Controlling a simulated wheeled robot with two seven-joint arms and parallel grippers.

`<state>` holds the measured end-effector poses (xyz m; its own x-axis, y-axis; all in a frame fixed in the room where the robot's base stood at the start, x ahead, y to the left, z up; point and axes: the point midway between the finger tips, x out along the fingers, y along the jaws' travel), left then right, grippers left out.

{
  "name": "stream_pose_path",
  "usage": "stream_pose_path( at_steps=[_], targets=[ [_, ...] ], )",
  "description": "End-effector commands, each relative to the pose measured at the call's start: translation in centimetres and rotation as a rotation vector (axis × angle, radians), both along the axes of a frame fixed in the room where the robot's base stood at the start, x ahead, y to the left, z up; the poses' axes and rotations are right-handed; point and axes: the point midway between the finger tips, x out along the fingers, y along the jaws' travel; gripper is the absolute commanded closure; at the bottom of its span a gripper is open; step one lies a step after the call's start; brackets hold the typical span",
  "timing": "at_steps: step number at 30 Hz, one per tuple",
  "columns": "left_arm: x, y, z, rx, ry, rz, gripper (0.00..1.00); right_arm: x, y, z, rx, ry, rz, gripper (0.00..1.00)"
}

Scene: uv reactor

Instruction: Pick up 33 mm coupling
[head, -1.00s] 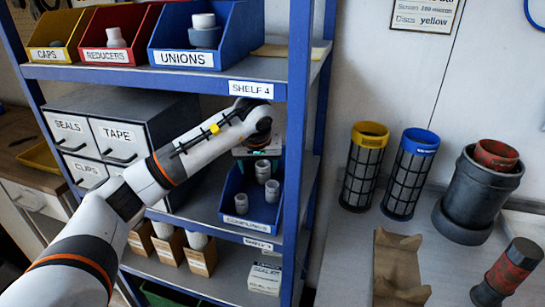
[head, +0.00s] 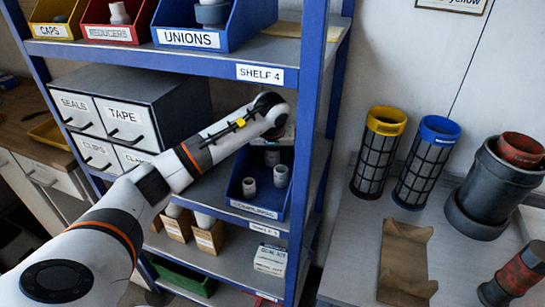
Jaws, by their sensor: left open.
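Several grey couplings stand upright in a blue bin (head: 262,211) whose label reads COUPLINGS, on the shelf below SHELF 4. One coupling (head: 249,187) is at the front left, one (head: 280,176) at the right, and one (head: 272,158) farther back. Their sizes cannot be read. My left arm reaches in from the left under the upper shelf. My left gripper (head: 275,143) is above the back of the bin, largely hidden by its own wrist; it is open, and I see nothing held. My right gripper is out of view.
The upper shelf edge (head: 150,53) passes just above my left wrist, and a blue post (head: 309,150) stands right of the bin. A grey drawer cabinet (head: 165,85) is to the left. Cardboard boxes (head: 209,236) and a white box (head: 270,259) stand on the shelf below.

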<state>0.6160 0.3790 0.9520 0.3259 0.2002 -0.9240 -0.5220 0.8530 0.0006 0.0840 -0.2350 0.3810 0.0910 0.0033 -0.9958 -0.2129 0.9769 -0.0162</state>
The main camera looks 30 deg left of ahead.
Motion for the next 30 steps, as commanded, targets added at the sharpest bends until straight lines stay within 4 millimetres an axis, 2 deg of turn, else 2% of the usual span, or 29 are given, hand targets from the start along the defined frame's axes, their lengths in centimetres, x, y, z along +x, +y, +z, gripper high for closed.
stream_pose_path(
  at_steps=[5,14,25,30],
  targets=[
    [0.0,0.0,0.0,0.0,0.0,0.0,0.34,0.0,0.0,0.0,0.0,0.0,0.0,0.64],
    [0.0,0.0,0.0,0.0,0.0,0.001,0.83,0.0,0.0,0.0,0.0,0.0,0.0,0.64],
    [-0.1,0.0,0.4,0.0,-0.003,0.001,0.83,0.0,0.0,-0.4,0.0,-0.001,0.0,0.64],
    [-0.3,-0.1,2.2,0.0,-0.006,0.001,0.83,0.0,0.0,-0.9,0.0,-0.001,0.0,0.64]
  ],
)
